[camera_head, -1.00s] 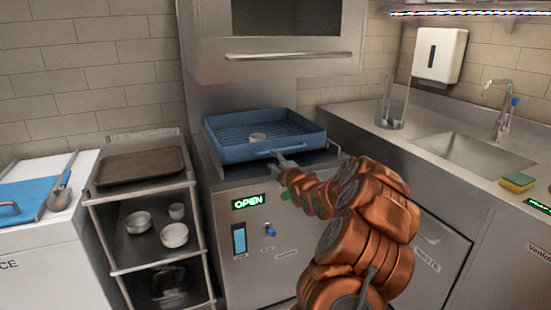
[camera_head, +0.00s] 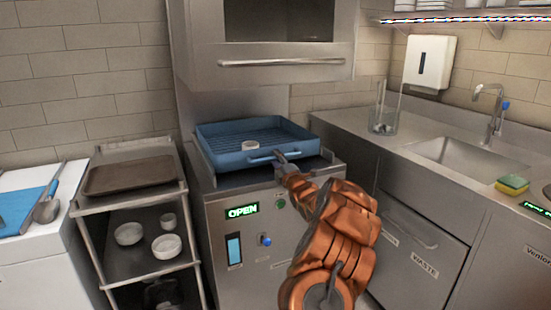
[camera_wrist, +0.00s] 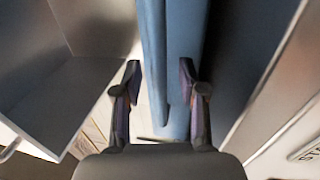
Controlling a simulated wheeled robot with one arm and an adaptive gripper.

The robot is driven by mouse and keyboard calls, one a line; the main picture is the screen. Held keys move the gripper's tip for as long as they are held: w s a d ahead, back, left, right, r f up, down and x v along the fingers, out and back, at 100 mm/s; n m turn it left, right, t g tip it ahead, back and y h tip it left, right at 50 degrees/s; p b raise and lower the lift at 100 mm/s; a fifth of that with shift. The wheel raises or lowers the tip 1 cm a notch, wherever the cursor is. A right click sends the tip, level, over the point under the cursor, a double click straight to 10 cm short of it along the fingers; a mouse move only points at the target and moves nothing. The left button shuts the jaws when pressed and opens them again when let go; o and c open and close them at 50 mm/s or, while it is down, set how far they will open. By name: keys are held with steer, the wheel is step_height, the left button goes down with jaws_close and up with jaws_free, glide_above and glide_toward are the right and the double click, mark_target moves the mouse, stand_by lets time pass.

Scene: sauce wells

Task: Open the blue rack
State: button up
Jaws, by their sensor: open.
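The blue rack (camera_head: 222,161) is a shallow, square tray with a ribbed floor. It sits on the steel machine under the raised hood, with a small white dish (camera_head: 250,145) inside. Its blue handle (camera_head: 261,158) is on the front wall. My gripper (camera_head: 281,156) is at the handle's right end in the head view. In the wrist view, my gripper (camera_wrist: 160,78) is open, its two fingers on either side of the blue handle bar (camera_wrist: 153,50). I cannot tell whether a finger touches it.
The steel hood (camera_head: 270,75) hangs above the rack. The machine front has a green OPEN display (camera_head: 241,211) and a blue knob (camera_head: 265,240). A shelf cart with a brown tray (camera_head: 130,175) stands at left. A sink counter (camera_head: 350,125) is at right.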

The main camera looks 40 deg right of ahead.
steer(key=shift+x, duration=0.75)
jaws_close()
stand_by(0.4)
